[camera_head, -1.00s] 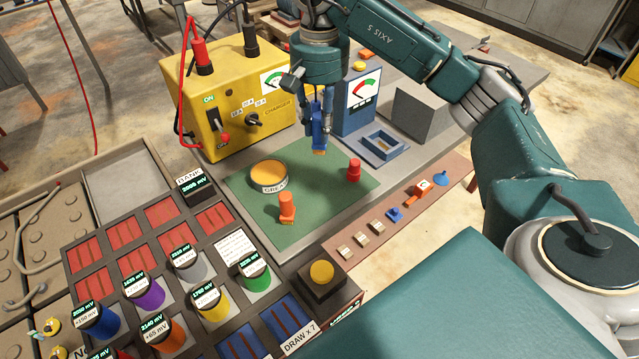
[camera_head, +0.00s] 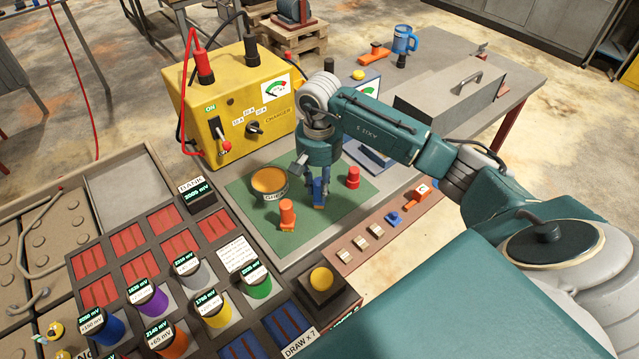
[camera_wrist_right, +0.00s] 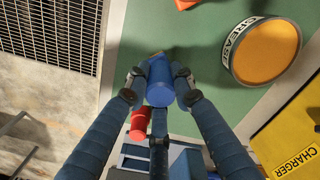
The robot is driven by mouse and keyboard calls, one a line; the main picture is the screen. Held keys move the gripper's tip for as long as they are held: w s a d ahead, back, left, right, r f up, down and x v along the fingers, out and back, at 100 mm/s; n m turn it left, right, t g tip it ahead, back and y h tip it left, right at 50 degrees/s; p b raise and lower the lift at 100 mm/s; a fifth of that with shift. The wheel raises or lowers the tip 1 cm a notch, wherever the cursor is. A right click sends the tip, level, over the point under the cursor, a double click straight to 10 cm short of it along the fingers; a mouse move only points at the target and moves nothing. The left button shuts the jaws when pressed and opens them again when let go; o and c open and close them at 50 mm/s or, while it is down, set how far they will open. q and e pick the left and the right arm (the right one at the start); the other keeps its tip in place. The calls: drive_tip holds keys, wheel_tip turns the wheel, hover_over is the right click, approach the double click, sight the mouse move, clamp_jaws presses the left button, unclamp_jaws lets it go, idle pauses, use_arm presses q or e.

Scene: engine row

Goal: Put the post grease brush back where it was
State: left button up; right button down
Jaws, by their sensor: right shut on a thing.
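My right gripper (camera_head: 319,182) is shut on a blue brush (camera_head: 319,193) and holds it upright, low over the green mat (camera_head: 268,228). I cannot tell whether its lower end touches the mat. In the right wrist view the blue brush (camera_wrist_right: 160,84) sits between the fingertips (camera_wrist_right: 158,80). A grease tin (camera_head: 269,182) with a yellow-orange top stands left of it on the mat. An orange brush (camera_head: 287,214) stands at the mat's front and a red brush (camera_head: 352,177) to the right. Which one the task calls the post brush is not readable. My left gripper is not in view.
The yellow charger (camera_head: 240,105) stands behind the mat. A rack of coloured cells (camera_head: 150,298) is at the front left. A strip with small parts (camera_head: 375,232) runs along the right edge. A grey box with a handle (camera_head: 455,95) is at the back right.

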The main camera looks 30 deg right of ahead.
drive_tip(key=shift+w+f, duration=0.1)
drive_tip(key=shift+f+b, duration=0.1)
drive_tip(key=shift+b, duration=0.25)
drive_tip(key=c, duration=1.5)
unclamp_jaws()
drive_tip(key=shift+r, duration=0.2)
drive_tip(key=shift+r, duration=0.2)
wheel_tip(320, 180, up, 11)
drive_tip(key=b, duration=0.2)
drive_tip(key=shift+f+b, duration=0.2)
drive_tip(key=shift+b, duration=0.2)
drive_tip(key=shift+r, duration=0.55)
